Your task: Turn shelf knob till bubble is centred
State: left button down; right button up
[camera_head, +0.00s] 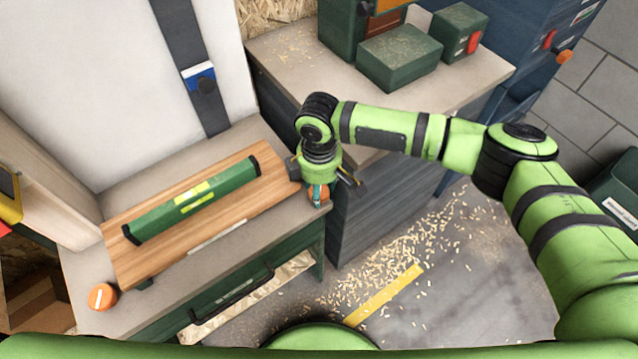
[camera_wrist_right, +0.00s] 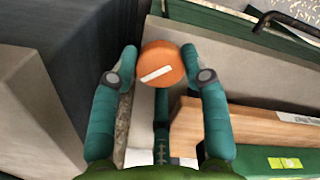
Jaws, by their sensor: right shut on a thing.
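A wooden shelf board (camera_head: 150,262) lies on the grey bench and carries a long green spirit level (camera_head: 220,185) with yellow-green vial windows (camera_head: 194,196). The bubble is too small to make out. An orange knob with a white line sits at the board's right end and shows in the right wrist view (camera_wrist_right: 162,64). A second orange knob (camera_head: 102,297) with a white mark is at the front left. My right gripper (camera_head: 318,196) points down, its teal fingers closed on opposite sides of the right knob. The level's end shows in the wrist view (camera_wrist_right: 260,163). My left gripper is out of view.
A dark cabinet (camera_head: 370,215) with a grey top stands right of the bench, with green boxes (camera_head: 400,57) at its back. A green drawer (camera_head: 230,295) with a dark handle is below the bench top. Wood chips and a yellow stripe (camera_head: 385,295) mark the floor.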

jog(key=m+p, duration=0.4)
jog(key=p, duration=0.1)
jog(key=shift+s+r, duration=0.15)
jog(key=shift+f+m+p, duration=0.2)
jog(key=shift+m+p, duration=1.15)
jog(key=shift+m, duration=0.35)
jog(key=o, duration=1.1)
jog(key=shift+o, duration=0.2)
jog(key=shift+r, duration=0.2)
notch_tip(320, 180, up, 12)
jog(key=shift+f, duration=0.2)
